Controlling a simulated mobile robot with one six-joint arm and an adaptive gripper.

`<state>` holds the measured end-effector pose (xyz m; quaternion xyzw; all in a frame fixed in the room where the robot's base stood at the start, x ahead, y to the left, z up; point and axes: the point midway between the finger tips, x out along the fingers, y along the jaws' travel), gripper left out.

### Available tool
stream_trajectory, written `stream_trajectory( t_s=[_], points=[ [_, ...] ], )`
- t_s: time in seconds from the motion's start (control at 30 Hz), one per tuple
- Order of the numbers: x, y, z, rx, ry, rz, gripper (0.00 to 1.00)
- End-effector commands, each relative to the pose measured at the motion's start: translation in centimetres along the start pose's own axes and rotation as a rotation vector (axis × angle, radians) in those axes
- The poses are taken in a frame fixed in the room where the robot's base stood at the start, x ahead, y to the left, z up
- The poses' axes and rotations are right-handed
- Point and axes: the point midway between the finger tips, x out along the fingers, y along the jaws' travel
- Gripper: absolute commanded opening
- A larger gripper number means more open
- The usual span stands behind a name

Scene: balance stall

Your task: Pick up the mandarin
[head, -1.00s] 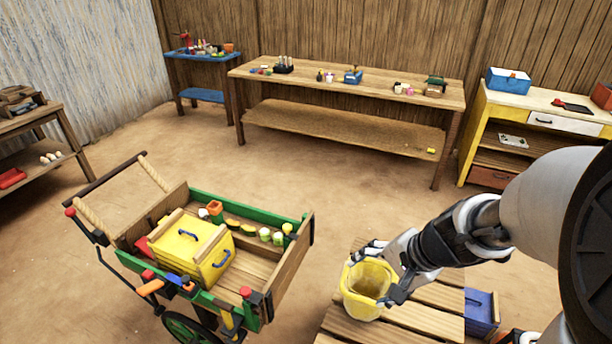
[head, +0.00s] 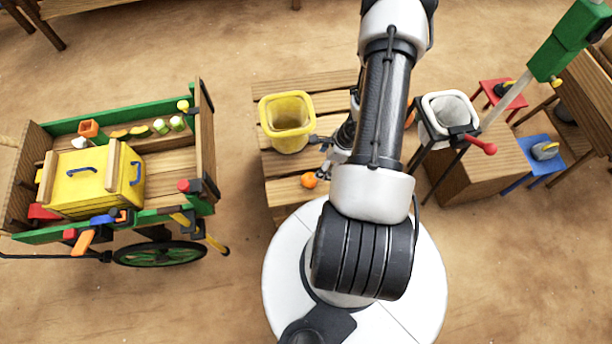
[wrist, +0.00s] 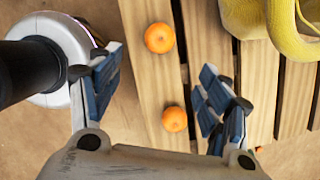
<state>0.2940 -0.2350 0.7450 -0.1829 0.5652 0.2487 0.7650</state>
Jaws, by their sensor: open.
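Two orange mandarins show in the wrist view, one mandarin (wrist: 159,38) farther up and one mandarin (wrist: 174,119) lower, both on the slatted wooden bench (wrist: 210,40). In the head view one mandarin (head: 309,180) shows at the bench's near edge, just below my gripper (head: 324,152). In the wrist view my gripper (wrist: 162,85) is open and empty, with its blue-padded fingers apart on either side of the mandarins. The fingers look above the bench; their exact height is unclear. My arm hides part of the bench in the head view.
A yellow bucket (head: 288,141) stands on the bench close to my gripper. A cart (head: 206,120) with a yellow box (head: 95,188) is at left. A white bucket-like container (head: 450,111) and a wooden crate (head: 468,172) are at right. Bare floor lies between cart and bench.

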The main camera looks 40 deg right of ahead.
Motion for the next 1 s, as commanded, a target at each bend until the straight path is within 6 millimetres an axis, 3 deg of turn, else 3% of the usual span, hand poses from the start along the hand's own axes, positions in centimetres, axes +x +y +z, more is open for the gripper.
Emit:
stream_trajectory(
  t_s=[0.03, 0.3, 0.43, 0.67, 1.0],
  points=[
    [1.7, 0.1, -0.1, -0.002, 0.000, 0.004, 0.70],
    [7.4, 0.1, 0.0, -0.005, -0.002, 0.002, 0.70],
    [9.0, 0.0, 0.1, -0.005, -0.002, 0.000, 0.70],
    [10.1, 0.0, 0.1, -0.005, -0.002, 0.001, 0.70],
    [14.7, 0.2, 0.2, -0.006, -0.001, 0.001, 0.70]
  ],
)
